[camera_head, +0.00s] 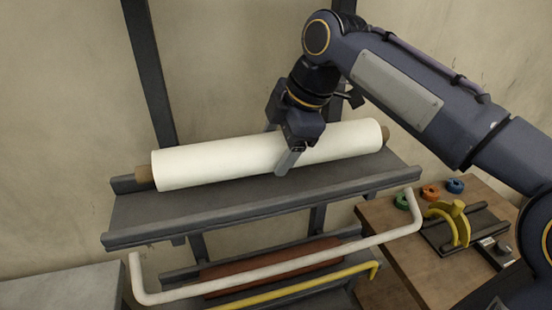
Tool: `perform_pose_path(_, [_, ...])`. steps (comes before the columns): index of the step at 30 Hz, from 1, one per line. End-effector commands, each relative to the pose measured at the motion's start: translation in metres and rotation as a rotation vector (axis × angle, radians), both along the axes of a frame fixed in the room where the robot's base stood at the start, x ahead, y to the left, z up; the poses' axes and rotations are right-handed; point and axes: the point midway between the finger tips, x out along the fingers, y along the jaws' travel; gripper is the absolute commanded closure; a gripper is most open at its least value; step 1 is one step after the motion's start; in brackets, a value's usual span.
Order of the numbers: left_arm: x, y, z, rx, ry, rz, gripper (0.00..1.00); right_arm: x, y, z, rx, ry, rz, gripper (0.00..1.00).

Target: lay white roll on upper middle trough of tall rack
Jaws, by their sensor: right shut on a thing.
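The white roll (215,163) has brown core ends and lies lengthwise over the upper trough (240,208) of the tall rack (150,75). It is slightly tilted in the picture, its right end higher. My right gripper (283,152) reaches down from above and is shut on the white roll near its middle, one finger showing in front. Whether the roll's underside touches the trough is hard to tell. My left gripper is not in view.
Below the trough, a white bar (290,265) and a yellow bar (300,288) stick out in front of a lower shelf with a reddish-brown roll (270,264). A wooden table (400,255) at right holds coloured rings and a yellow tool (460,225). A grey surface (60,290) is at lower left.

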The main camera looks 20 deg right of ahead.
Motion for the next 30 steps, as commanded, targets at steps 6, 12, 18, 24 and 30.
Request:
perform_pose_path(6, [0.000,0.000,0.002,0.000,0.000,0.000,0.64,0.012,0.000,-0.028,0.001,0.000,-0.001,0.83])
perform_pose_path(12, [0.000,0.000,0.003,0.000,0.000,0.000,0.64,0.013,0.001,-0.043,0.003,-0.003,-0.001,0.83])
perform_pose_path(18, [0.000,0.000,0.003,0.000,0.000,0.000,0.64,0.013,0.000,-0.044,0.003,-0.004,-0.002,0.83])
perform_pose_path(24, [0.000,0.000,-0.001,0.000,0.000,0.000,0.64,0.013,0.000,-0.048,0.003,-0.004,-0.002,0.83])
perform_pose_path(30, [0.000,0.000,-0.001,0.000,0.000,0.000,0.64,0.013,0.000,-0.051,0.000,0.001,-0.002,0.19])
